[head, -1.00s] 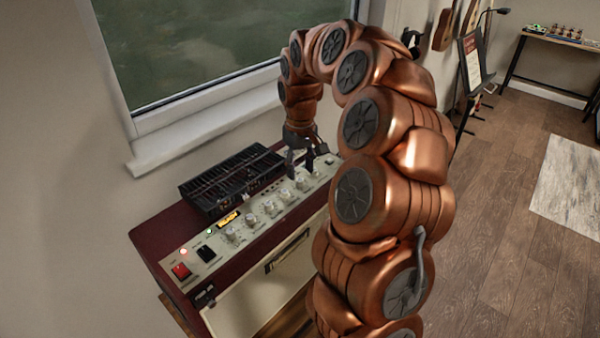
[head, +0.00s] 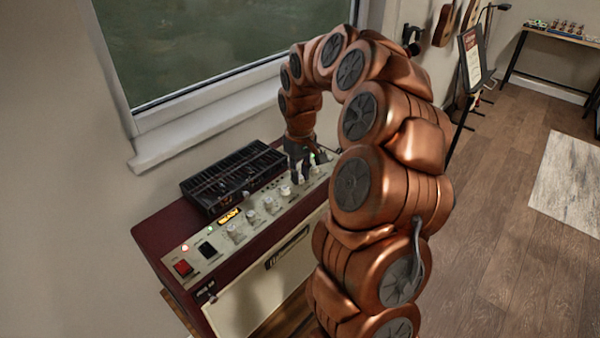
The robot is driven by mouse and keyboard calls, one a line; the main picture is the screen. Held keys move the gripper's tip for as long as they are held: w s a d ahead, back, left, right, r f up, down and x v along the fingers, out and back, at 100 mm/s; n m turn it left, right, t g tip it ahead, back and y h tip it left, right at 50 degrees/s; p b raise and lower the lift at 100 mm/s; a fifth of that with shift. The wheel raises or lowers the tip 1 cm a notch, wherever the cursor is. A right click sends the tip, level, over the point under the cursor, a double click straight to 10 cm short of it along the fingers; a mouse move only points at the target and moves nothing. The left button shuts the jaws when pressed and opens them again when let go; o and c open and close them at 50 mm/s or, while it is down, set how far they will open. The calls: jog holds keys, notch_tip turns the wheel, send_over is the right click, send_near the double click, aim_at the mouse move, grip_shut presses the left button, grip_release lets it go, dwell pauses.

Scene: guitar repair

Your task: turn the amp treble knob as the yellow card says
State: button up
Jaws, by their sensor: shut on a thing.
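The amp is a dark red box with a cream front (head: 262,288) and a pale control panel (head: 222,245) on top. A row of pale knobs (head: 268,204) runs along the panel, with another knob (head: 285,191) just left of my gripper. My gripper (head: 301,178) points down at the right part of the row, its dark fingers shut on a knob that they mostly hide. The knob labels are too small to read, so I cannot tell from print which knob this is. I see no yellow card in this view.
A black slatted unit (head: 235,178) sits on the amp behind the knobs. A red switch (head: 183,268), a black switch (head: 207,250) and a lit yellow display (head: 229,215) are at the panel's left. The window sill (head: 210,130) is close behind.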

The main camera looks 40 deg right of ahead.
grip_shut()
